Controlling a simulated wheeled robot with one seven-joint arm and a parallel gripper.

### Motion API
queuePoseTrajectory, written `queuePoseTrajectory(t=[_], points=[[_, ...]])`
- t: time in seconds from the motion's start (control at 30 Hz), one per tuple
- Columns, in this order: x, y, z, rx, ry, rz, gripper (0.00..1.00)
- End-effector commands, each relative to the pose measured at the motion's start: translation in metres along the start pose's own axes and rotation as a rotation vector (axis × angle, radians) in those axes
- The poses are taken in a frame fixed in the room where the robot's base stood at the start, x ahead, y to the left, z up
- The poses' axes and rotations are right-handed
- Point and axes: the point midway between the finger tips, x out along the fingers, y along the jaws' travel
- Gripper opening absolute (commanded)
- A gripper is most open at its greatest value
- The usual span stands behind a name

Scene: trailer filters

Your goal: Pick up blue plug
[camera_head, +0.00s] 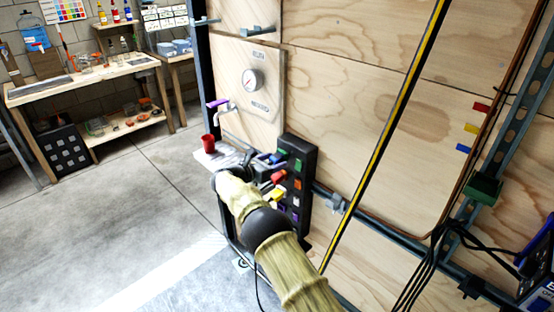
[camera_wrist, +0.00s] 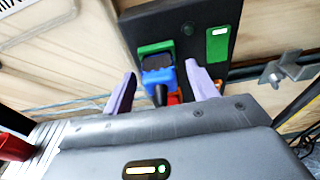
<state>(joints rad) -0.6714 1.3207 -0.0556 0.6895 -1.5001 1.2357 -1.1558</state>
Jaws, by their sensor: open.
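The blue plug (camera_wrist: 161,78) shows in the wrist view in front of a green socket (camera_wrist: 150,48) on a black panel. A dark stub points from it toward my gripper. My gripper (camera_wrist: 161,71) is open, with one pale purple finger on each side of the plug; gaps show between the fingers and the plug. I cannot tell whether the plug is seated in the socket. In the head view the black panel (camera_head: 299,163) stands against the wooden wall, and a small blue piece (camera_head: 270,157) shows before it. My arm hides much of that area.
A red cup (camera_head: 208,144) stands on a small shelf left of the panel. Red (camera_head: 279,177) and yellow (camera_head: 277,195) pieces sit just below the blue one. A metal bracket (camera_head: 336,204) is at right. A workbench (camera_head: 85,78) stands far left, with open floor before it.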

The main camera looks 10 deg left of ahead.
Motion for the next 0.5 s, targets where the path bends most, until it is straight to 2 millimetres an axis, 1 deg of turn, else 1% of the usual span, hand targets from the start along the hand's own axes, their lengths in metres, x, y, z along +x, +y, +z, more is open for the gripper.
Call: queuePoseTrajectory(t=[0.27, 0.3, 0.37, 0.5], points=[[-0.0001, -0.0001, 0.0001, 0.000, 0.000, 0.000, 0.58], [-0.0001, -0.0001, 0.0002, 0.000, 0.000, 0.000, 0.50], [-0.0002, -0.0001, 0.0002, 0.000, 0.000, 0.000, 0.39], [-0.0002, -0.0001, 0.0002, 0.000, 0.000, 0.000, 0.11]])
